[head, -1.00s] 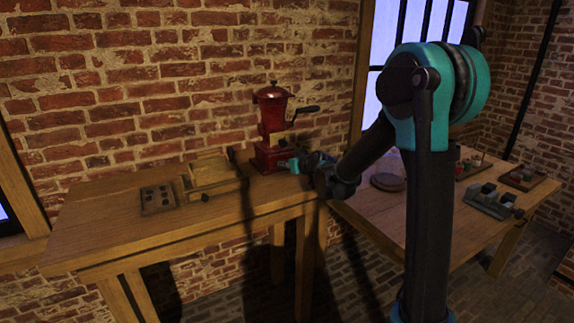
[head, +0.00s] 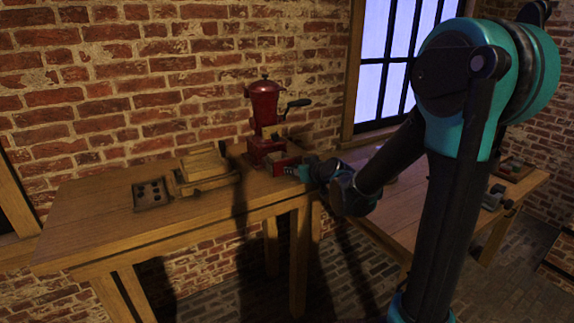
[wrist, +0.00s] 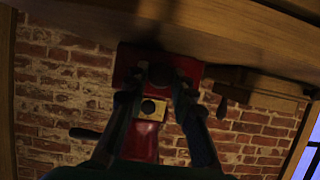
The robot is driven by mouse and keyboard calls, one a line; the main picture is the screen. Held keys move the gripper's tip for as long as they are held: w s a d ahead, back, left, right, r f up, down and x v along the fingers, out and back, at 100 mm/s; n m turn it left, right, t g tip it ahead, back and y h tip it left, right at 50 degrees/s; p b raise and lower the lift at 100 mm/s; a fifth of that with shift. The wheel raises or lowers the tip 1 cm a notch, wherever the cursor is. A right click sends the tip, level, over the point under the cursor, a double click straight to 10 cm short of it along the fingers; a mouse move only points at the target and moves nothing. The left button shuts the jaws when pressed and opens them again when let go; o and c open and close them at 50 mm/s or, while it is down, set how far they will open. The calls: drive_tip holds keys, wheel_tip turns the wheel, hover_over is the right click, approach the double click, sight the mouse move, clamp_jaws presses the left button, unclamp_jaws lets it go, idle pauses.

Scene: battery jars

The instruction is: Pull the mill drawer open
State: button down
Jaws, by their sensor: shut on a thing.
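The red mill (head: 264,105) stands upright on the wooden bench, with a crank on its right. Its drawer (head: 284,163) sticks out of the base toward my gripper, and its open top shows. My gripper (head: 303,171) is at the drawer's front. In the wrist view, the red drawer front (wrist: 188,68) is straight ahead. My gripper (wrist: 157,82) is shut on the dark round knob (wrist: 160,74) there, with a finger on each side. The fingers hide part of the front.
A wooden box (head: 204,165) and a dark block with holes (head: 151,194) sit left of the mill on the bench (head: 95,215). A second table (head: 462,205) stands to the right, partly behind my arm. The brick wall is close behind the mill.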

drive_tip(key=shift+s+d, duration=0.2)
drive_tip(key=shift+s, duration=0.1)
drive_tip(key=c, duration=1.3)
unclamp_jaws()
drive_tip(key=shift+v, duration=6)
